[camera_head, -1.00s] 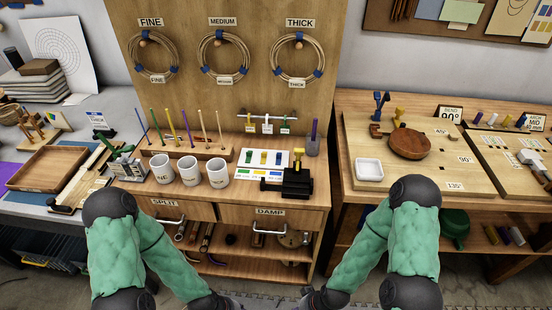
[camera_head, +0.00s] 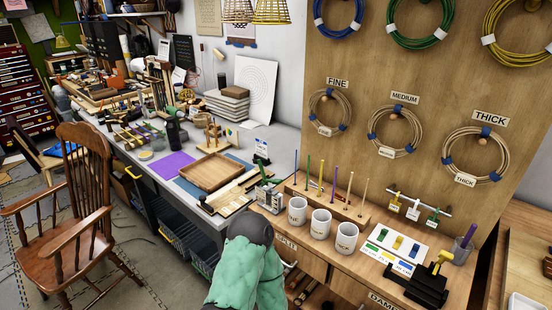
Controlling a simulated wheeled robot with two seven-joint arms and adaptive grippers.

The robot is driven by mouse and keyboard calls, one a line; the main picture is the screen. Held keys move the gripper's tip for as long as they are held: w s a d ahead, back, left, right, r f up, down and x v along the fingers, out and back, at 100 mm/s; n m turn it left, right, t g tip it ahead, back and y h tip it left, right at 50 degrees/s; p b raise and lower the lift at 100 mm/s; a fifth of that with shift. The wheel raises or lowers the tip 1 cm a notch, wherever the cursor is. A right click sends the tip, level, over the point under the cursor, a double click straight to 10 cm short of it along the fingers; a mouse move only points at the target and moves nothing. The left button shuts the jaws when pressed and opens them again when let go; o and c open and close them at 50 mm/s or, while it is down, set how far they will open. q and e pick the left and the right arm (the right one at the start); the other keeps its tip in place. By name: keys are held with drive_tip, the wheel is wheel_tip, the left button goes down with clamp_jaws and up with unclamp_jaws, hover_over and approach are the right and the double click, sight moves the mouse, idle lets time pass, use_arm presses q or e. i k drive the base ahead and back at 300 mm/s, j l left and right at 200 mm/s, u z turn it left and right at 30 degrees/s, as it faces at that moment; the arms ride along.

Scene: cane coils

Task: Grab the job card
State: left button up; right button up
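A small upright card (camera_head: 262,147) with a blue and white face stands on the grey bench in the head view, left of the pegboard panel; its text is too small to read, so I cannot tell for sure that it is the job card. A flat white card with colour swatches (camera_head: 381,251) lies on the wooden cabinet top behind the black clamp. Neither gripper shows; only a green-sleeved part of one of my arms is at the bottom centre.
Three white mugs (camera_head: 320,223) and a peg rack stand on the cabinet (camera_head: 302,254). A wooden tray (camera_head: 212,172) lies on the bench near the card. A wooden chair (camera_head: 75,226) stands at the left. Cane coils (camera_head: 394,131) hang on the panel.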

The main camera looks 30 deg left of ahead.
sight(261, 147)
drive_tip(key=u, duration=1.4)
